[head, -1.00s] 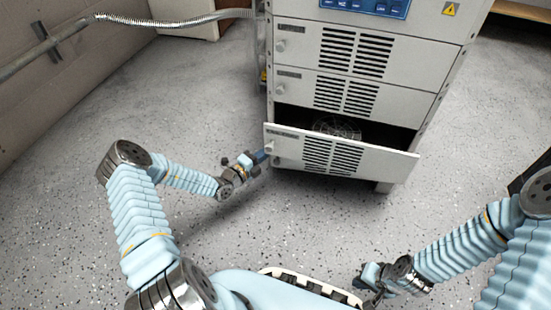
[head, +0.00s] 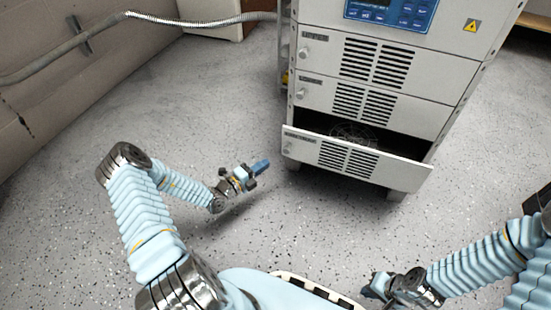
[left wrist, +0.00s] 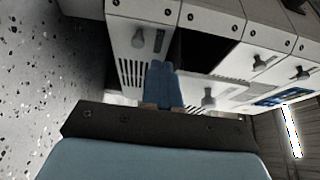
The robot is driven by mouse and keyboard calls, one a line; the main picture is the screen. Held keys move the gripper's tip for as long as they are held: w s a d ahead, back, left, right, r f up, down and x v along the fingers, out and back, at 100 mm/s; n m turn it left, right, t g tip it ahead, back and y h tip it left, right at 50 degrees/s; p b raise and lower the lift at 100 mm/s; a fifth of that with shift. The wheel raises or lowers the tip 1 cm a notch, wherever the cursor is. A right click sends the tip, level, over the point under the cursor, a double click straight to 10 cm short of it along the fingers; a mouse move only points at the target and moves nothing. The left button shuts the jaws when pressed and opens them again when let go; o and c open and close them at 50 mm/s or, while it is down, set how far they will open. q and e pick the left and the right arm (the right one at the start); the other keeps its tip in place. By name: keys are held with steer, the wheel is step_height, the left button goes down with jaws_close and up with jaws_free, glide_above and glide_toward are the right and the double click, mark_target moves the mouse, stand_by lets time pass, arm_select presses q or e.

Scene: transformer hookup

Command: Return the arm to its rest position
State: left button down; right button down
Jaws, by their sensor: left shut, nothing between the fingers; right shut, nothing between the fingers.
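My left gripper (head: 260,167) is shut and empty, to the left of the grey cabinet's lowest panel and apart from it. Its blue fingers also show together in the left wrist view (left wrist: 161,85), in front of the cabinet. My right gripper (head: 370,287) is low at the bottom right of the head view, shut, with no object seen in it. The lowest panel (head: 357,159) of the cabinet is tilted or pulled forward, with a dark gap above it and a round wire grille (head: 352,135) partly visible inside.
The grey cabinet (head: 382,62) stands at the upper right, with round knobs on its vented panels and a blue control panel (head: 391,12) on top. A metal conduit (head: 190,21) runs along the left wall. The speckled floor (head: 90,220) is clear around my left arm.

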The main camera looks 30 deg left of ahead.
arm_select(q)
steer(key=s+a, duration=0.3)
steer(key=s+d+r+m+g+h+p, duration=0.1)
steer(key=s+d+m+g+h+p, duration=0.2)
steer(key=d+m, duration=0.35)
steer(key=s+d+m+g+h, duration=0.1)
steer(key=s+d+m+g, duration=0.35)
steer(key=d, duration=0.35)
steer(key=s+d+r+m+g+h+p, duration=0.1)
steer(key=s+d+m+g+h+p, duration=0.15)
steer(key=d+m+g, duration=0.35)
steer(key=s+d+r+m+g+y+p, duration=0.1)
steer(key=s+m+g+y+p, duration=0.2)
steer(key=s+m, duration=0.5)
steer(key=s+d+r+m+g+y+p, duration=0.15)
steer(key=s+m+y, duration=0.3)
steer(key=m, duration=0.85)
steer(key=r+m, duration=0.1)
steer(key=m, duration=0.2)
steer(key=w+d+r+m+t+y+p, duration=0.1)
steer(key=m, duration=0.2)
steer(key=r+m+t+p, duration=0.1)
steer(key=m, duration=0.2)
steer(key=shift+w+d+m+y, duration=0.3)
steer(key=shift+w+d+m, duration=0.05)
steer(key=shift+w+m, duration=0.05)
steer(key=shift+w, duration=0.1)
